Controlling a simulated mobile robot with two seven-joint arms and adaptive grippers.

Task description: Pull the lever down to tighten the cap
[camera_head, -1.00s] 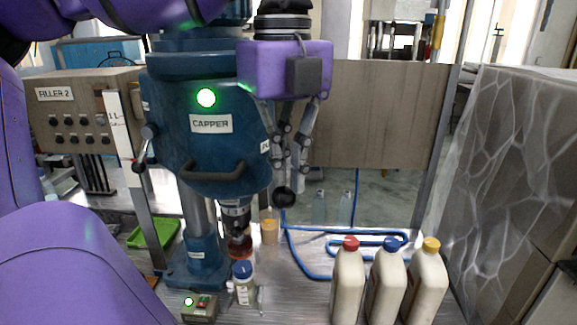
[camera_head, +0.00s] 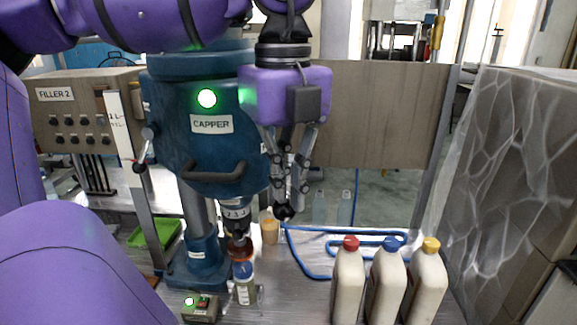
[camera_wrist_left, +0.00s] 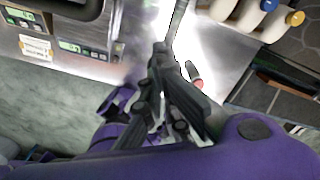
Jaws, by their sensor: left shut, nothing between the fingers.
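The blue capper (camera_head: 215,150) stands at centre left with its green light on. Its lever's black ball knob (camera_head: 283,212) is low on the machine's right side. My left gripper (camera_head: 288,203) is shut with nothing between its fingers, fingertips at the knob and seeming to touch it from above. The lever's arm is mostly hidden behind the gripper. The capping head (camera_head: 238,240) is directly over the blue cap (camera_head: 243,270) of a small upright bottle (camera_head: 245,293). Head and cap look in contact or nearly so. My right gripper is in neither view.
Three white bottles with red, blue and yellow caps (camera_head: 348,285) stand at the front right. A small control box (camera_head: 200,307) is in front. A green tray (camera_head: 155,233) is at left.

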